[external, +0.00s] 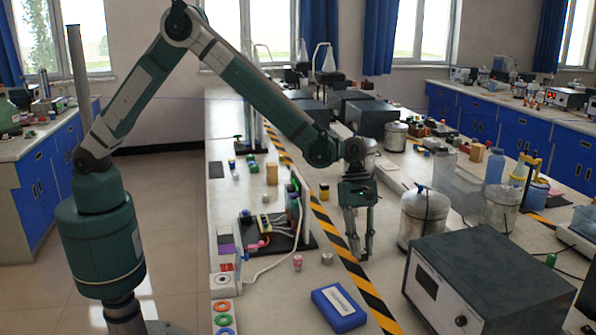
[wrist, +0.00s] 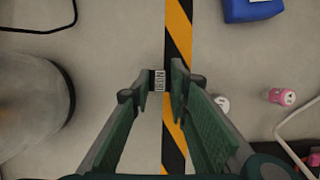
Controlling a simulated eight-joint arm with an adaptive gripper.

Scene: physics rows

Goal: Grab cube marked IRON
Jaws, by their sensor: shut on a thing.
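My gripper (external: 363,250) points down over the bench beside the yellow-black striped tape in the external view. In the wrist view, my gripper (wrist: 164,80) has its fingertips close together around a small dark cube (wrist: 158,82) with a pale label. The label's lettering is sideways and looks like IRON, though it is small. The fingers hide most of the cube. I cannot make out the cube in the external view, nor tell whether it is off the bench.
A blue box (external: 338,307) lies nearby; a pink-and-white cylinder (external: 297,262) is to its left. A metal pot (external: 424,216) and a large grey instrument (external: 485,285) stand to the right. A wired board (external: 275,232) lies left of the tape (external: 352,250).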

